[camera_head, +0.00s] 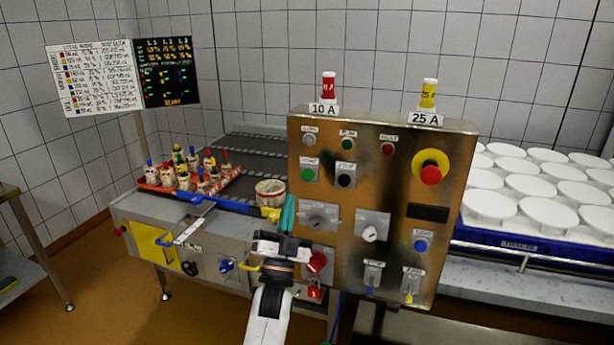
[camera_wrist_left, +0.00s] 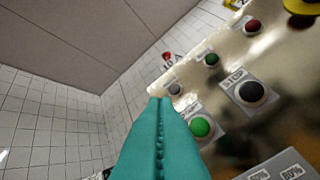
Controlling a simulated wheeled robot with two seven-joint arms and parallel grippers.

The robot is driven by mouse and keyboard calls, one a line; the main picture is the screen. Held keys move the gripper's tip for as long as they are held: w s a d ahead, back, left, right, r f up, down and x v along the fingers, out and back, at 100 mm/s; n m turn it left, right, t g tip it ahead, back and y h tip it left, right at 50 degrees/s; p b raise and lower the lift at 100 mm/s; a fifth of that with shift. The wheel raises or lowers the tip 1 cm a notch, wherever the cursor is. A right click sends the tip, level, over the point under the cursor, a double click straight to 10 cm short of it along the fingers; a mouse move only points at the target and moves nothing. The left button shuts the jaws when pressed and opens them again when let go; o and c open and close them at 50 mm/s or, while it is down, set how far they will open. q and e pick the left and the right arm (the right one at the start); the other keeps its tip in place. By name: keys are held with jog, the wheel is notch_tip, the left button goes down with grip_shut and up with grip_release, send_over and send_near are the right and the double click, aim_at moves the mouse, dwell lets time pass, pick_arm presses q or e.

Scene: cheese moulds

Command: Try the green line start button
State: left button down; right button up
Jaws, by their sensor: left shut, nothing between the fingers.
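The green start button (camera_head: 308,174) sits on a pale plate at the upper left of the steel control panel (camera_head: 385,165). It also shows in the left wrist view (camera_wrist_left: 200,127), just right of my fingers. The black stop button (camera_head: 344,180) is to its right, also in the wrist view (camera_wrist_left: 252,92). My left gripper (camera_head: 289,203) has teal fingers pressed together, empty, pointing up at the panel's left edge, below and left of the green button. In the wrist view its fingertips (camera_wrist_left: 160,98) end near a whitish lamp (camera_wrist_left: 175,89). I cannot tell whether they touch the panel. My right gripper is out of view.
A red emergency stop (camera_head: 431,174) on yellow, a green lamp (camera_head: 348,144) and a red lamp (camera_head: 387,149) share the panel. Red (camera_head: 329,86) and yellow (camera_head: 428,95) fuses stand on top. A conveyor (camera_head: 255,165) lies left; white moulds in a blue crate (camera_head: 530,247) lie right.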

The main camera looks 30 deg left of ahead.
aim_at(308, 175)
pick_arm(q)
jog(key=shift+w, duration=0.1)
jog(key=w+b, duration=0.1)
jog(key=w, duration=0.1)
jog(key=w+a+b, duration=0.1)
jog(key=w+b, duration=0.1)
jog(key=w, duration=0.1)
jog(key=w+a+b, duration=0.1)
jog(key=w, duration=0.2)
jog(key=shift+w+b, duration=0.2)
jog(key=shift+b, duration=0.1)
dwell(0.6)
dwell(1.3)
jog(key=shift+w+a+b, duration=0.1)
jog(key=shift+w+b, duration=0.25)
jog(key=shift+w, duration=0.1)
